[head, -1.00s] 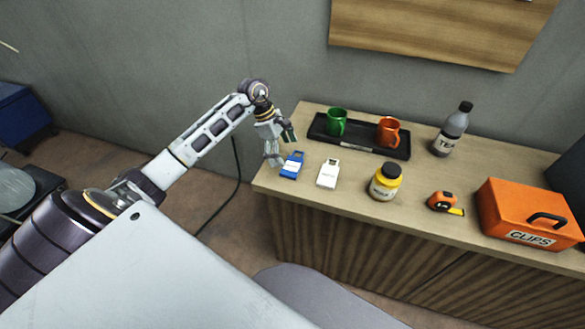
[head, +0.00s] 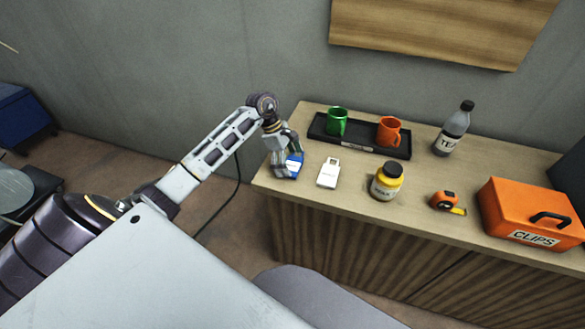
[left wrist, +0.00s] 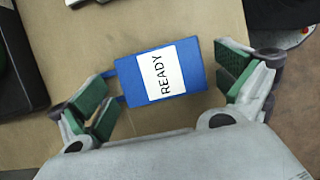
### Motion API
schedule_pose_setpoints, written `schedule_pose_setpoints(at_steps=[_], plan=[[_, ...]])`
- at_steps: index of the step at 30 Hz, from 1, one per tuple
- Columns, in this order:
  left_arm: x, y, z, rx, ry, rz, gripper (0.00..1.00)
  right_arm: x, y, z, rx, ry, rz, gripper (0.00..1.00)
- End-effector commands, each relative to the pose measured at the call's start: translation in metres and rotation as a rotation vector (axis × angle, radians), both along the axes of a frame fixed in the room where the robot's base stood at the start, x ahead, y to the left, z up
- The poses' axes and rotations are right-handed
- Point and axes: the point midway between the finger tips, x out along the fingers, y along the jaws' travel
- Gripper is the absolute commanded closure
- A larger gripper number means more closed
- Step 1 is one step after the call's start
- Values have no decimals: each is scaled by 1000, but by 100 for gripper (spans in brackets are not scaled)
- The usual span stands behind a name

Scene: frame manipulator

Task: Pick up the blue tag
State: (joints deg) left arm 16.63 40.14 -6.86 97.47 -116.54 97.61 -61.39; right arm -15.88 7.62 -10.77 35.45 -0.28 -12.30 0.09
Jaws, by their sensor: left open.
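The blue tag (head: 294,166) lies flat at the left end of the wooden cabinet top, partly hidden by my left gripper in the head view. In the left wrist view the blue tag (left wrist: 190,66) shows a white label reading READY. My left gripper (head: 285,160) is open over the tag. In the left wrist view its green-padded fingers (left wrist: 165,92) stand on either side of the tag, with a gap visible at the right finger; the left finger is close to the tag's handle end. My right gripper is not in view.
A white tag (head: 328,174) lies to the right of the blue one. A black tray (head: 363,148) with a green mug (head: 337,121) and an orange mug (head: 388,131) is behind. A yellow jar (head: 385,182), tape measure (head: 446,202), bottle (head: 453,130) and orange box (head: 530,210) stand further right.

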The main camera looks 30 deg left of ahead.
Motion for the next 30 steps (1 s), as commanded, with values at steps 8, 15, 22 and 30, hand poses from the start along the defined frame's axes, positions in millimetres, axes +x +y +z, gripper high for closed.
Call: schedule_pose_setpoints(at_steps=[8,15,22,30], plan=[[0,-1,-3,1,-1,0,0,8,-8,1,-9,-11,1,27],[0,-1,-2,0,-1,0,0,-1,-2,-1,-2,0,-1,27],[0,-1,-3,0,0,0,24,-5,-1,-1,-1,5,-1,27],[0,-1,-4,0,2,0,33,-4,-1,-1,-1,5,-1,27]])
